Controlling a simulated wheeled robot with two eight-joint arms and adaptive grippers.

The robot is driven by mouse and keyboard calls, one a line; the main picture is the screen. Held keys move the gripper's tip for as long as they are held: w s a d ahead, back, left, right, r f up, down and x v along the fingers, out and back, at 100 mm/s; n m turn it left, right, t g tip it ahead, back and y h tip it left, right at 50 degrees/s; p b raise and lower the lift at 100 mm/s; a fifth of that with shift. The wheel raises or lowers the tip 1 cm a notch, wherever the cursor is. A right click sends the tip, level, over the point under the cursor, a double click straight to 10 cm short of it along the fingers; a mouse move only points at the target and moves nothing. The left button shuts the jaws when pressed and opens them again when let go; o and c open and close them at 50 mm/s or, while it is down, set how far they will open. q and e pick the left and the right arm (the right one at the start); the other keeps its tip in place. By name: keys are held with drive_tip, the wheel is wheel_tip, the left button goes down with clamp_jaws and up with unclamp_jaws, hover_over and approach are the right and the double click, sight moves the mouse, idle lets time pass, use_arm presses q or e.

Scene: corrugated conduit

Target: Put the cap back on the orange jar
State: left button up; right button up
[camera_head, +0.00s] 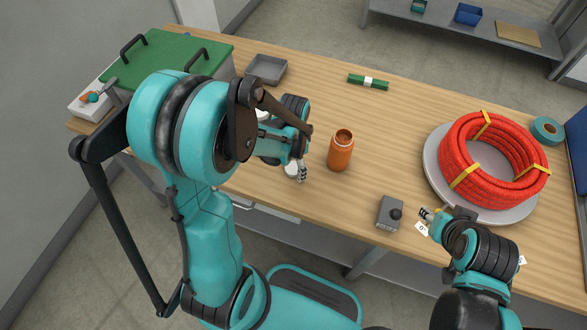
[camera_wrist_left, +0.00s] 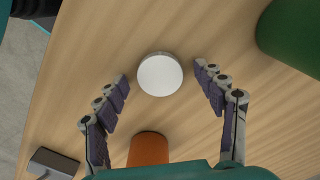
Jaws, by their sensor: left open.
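The orange jar (camera_head: 340,155) stands upright and uncapped on the wooden table, its mouth open. It also shows in the left wrist view (camera_wrist_left: 148,149), at the bottom between the fingers. A round white cap (camera_wrist_left: 161,74) lies flat on the table. In the head view the cap (camera_head: 290,169) is left of the jar, partly hidden by my left gripper. My left gripper (camera_wrist_left: 161,76) is open above the cap, a finger on each side with gaps between. My right gripper (camera_head: 430,214) is near the table's front edge by the grey box, and its finger opening is unclear.
A grey box with a black knob (camera_head: 389,213) sits at the front edge. A red conduit coil (camera_head: 492,150) lies on a round plate at right.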

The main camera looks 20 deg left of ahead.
sight(293, 168)
use_arm(q)
drive_tip(key=c, duration=0.8)
wheel_tip(293, 168, up, 10)
drive_tip(key=p, duration=0.4)
